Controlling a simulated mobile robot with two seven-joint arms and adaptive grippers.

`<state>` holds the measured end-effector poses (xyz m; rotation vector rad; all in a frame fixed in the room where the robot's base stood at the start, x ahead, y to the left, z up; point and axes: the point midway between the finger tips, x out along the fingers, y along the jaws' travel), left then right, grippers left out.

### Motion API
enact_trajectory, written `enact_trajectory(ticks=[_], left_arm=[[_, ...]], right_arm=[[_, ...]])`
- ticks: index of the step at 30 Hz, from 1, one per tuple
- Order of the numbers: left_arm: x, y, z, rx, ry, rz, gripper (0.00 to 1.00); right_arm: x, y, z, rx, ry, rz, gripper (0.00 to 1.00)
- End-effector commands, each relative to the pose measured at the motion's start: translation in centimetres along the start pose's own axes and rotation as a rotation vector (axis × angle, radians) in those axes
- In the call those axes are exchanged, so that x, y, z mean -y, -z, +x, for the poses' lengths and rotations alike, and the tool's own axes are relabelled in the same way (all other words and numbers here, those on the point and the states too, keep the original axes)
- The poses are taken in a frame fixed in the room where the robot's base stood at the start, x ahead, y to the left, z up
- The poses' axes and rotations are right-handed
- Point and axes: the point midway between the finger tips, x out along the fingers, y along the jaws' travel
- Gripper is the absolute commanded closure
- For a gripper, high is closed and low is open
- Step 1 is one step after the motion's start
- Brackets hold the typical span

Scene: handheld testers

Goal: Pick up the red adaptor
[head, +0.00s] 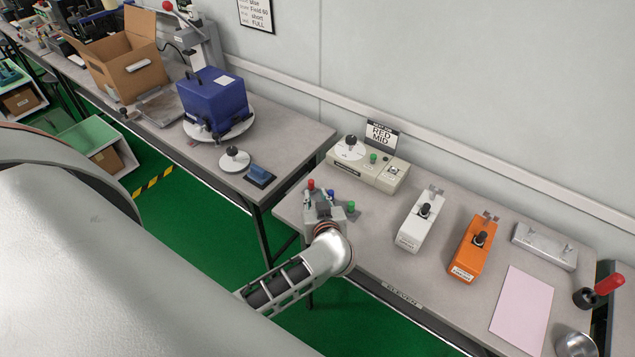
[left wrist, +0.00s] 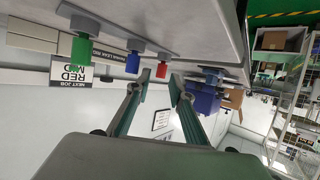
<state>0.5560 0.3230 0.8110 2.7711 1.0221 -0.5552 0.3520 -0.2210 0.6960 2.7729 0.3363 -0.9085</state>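The red adaptor (head: 311,184) stands on the near left part of the tester table, beside a blue adaptor (head: 331,195) and a green adaptor (head: 351,206). My left gripper (head: 327,209) is low over that table edge, right by the adaptors, and partly hides their bases. The left wrist view looks upside down, with the tabletop above. There the red adaptor (left wrist: 162,68) appears between the open, empty fingertips of my left gripper (left wrist: 160,82), seemingly just beyond them. The blue adaptor (left wrist: 134,58) and green adaptor (left wrist: 80,48) are to its left. My right gripper is not in view.
A beige tester (head: 365,170) with a "RED MID" sign (head: 381,134) stands behind the adaptors. A white tester (head: 419,222) and an orange tester (head: 472,248) stand to the right, near a pink sheet (head: 523,310). A blue box (head: 213,97) is on the left table.

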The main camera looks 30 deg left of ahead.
Motion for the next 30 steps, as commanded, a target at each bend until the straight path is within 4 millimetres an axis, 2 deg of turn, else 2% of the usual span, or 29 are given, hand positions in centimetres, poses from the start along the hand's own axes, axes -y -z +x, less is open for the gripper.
enact_trajectory(ticks=[18,27,29,30], left_arm=[[0.4,0.9,7.1,-0.004,0.001,0.001,0.78],[0.4,0.8,7.5,-0.002,0.001,0.0,0.78],[0.4,0.8,7.5,-0.002,0.001,0.0,0.92],[0.4,0.8,7.5,-0.002,0.001,0.0,0.96]], right_arm=[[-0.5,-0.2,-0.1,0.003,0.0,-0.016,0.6],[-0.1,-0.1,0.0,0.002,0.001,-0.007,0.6],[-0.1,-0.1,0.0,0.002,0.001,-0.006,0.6],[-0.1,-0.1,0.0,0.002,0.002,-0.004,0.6]])
